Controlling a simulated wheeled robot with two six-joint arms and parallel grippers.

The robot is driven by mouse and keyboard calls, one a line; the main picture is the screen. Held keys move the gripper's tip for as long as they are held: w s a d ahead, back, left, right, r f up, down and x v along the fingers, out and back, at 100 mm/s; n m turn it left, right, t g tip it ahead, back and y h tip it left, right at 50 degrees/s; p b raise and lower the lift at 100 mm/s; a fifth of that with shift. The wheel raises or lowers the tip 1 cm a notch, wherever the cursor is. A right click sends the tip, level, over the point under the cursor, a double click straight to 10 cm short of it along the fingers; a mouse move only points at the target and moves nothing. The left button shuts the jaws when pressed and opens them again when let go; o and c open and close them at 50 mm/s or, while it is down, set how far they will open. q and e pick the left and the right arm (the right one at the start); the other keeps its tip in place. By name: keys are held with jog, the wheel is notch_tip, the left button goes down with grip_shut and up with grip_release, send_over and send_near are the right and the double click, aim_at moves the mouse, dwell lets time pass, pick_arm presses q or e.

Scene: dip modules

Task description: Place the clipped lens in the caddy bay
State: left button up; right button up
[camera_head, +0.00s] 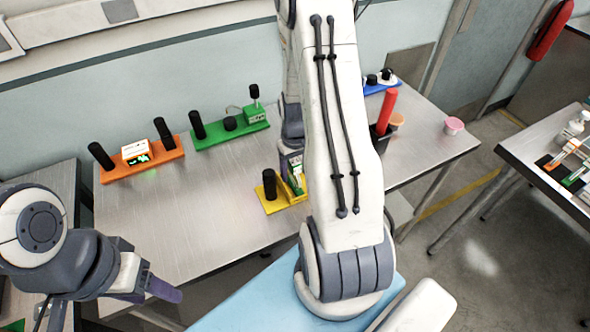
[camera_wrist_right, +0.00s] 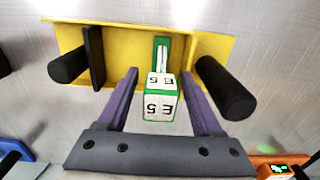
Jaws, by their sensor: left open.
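A green-and-white block marked E5 (camera_wrist_right: 160,103) stands at the yellow caddy (camera_wrist_right: 212,48), between two black posts. The same yellow caddy (camera_head: 272,206) shows in the head view, partly behind my right arm. My right gripper (camera_wrist_right: 160,75) has its purple fingers on either side of the block, with gaps visible on both sides. It is open. In the head view my arm hides most of it. My left gripper (camera_head: 150,287) is open and empty at the lower left, off the table's front edge. I cannot tell which piece is the clipped lens.
An orange caddy (camera_head: 140,170) with a lit white module and a green caddy (camera_head: 226,132) stand at the back left. The table's left front is clear.

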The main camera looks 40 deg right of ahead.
jog(key=shift+r, duration=0.2)
jog(key=shift+w+r, duration=0.1)
jog(key=shift+r, duration=0.2)
notch_tip(320, 180, up, 11)
jog(key=shift+r+b, duration=0.15)
jog(key=shift+b, duration=0.8)
jog(key=s+a+r+n, duration=0.1)
jog(key=a+r+n, duration=0.1)
jog(key=a, duration=0.7)
jog(key=s+a+r+n, duration=0.1)
jog(key=a+r+n, duration=0.1)
jog(key=a, duration=0.7)
jog(key=s+a+r+n+y, duration=0.1)
jog(key=s+a+n, duration=0.5)
jog(key=s+a, duration=0.7)
jog(key=shift+s+r, duration=0.35)
jog(key=shift+s, duration=0.4)
